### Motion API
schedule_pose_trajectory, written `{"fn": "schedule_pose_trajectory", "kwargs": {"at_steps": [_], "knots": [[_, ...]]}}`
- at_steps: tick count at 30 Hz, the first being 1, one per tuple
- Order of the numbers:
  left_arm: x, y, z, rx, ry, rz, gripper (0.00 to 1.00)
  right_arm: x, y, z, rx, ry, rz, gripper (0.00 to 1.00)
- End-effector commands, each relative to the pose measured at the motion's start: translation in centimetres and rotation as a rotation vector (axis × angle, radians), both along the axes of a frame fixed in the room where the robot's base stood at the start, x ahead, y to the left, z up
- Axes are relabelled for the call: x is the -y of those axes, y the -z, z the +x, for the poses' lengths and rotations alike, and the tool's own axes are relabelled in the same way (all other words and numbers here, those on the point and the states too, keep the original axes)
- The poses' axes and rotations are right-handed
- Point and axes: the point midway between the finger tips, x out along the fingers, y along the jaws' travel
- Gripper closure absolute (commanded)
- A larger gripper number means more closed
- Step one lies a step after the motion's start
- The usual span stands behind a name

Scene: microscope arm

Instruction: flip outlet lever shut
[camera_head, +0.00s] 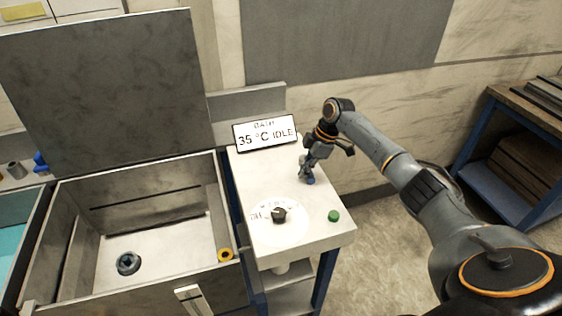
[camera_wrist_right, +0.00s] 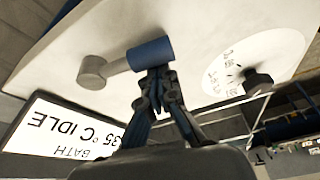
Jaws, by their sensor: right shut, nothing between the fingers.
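The outlet lever (camera_head: 310,181) is a grey arm with a blue grip, on the white top of the control stand, below the display. In the right wrist view the blue grip (camera_wrist_right: 150,53) is at the free end, and the arm runs left to a round grey pivot. My right gripper (camera_head: 306,170) is shut and empty, right at the lever. In the wrist view its fingertips (camera_wrist_right: 157,78) meet the blue grip's edge; I cannot tell whether they touch it. My left gripper is not in view.
The stand carries a display (camera_head: 265,134) reading "BATH 35 °C IDLE", a black knob (camera_head: 279,214) on a white dial and a green button (camera_head: 334,216). An open steel bath (camera_head: 150,255) with a raised lid (camera_head: 105,85) stands left. A blue-framed shelf (camera_head: 500,195) stands right.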

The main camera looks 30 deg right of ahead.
Motion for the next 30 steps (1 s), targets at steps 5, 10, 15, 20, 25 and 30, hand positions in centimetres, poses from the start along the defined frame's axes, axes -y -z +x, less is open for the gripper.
{"fn": "schedule_pose_trajectory", "kwargs": {"at_steps": [5, 10, 15, 20, 25, 30], "knots": [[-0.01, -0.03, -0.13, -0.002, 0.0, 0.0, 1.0, 0.62, 0.08, -0.42, -0.004, 0.001, -0.002, 1.0], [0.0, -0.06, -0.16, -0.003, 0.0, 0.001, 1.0, 0.91, 0.06, -0.55, -0.003, 0.002, -0.002, 1.0], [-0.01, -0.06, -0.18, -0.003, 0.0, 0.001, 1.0, 1.06, 0.06, -0.6, -0.003, 0.003, -0.003, 1.0], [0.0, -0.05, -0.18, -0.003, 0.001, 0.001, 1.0, 1.11, 0.06, -0.61, -0.003, 0.004, -0.003, 1.0], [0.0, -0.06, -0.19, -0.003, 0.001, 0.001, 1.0, 1.15, 0.07, -0.62, -0.003, 0.005, -0.004, 1.0], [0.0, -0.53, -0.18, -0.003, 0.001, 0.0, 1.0, 0.68, -0.21, -0.49, -0.003, 0.003, -0.004, 1.0]]}}
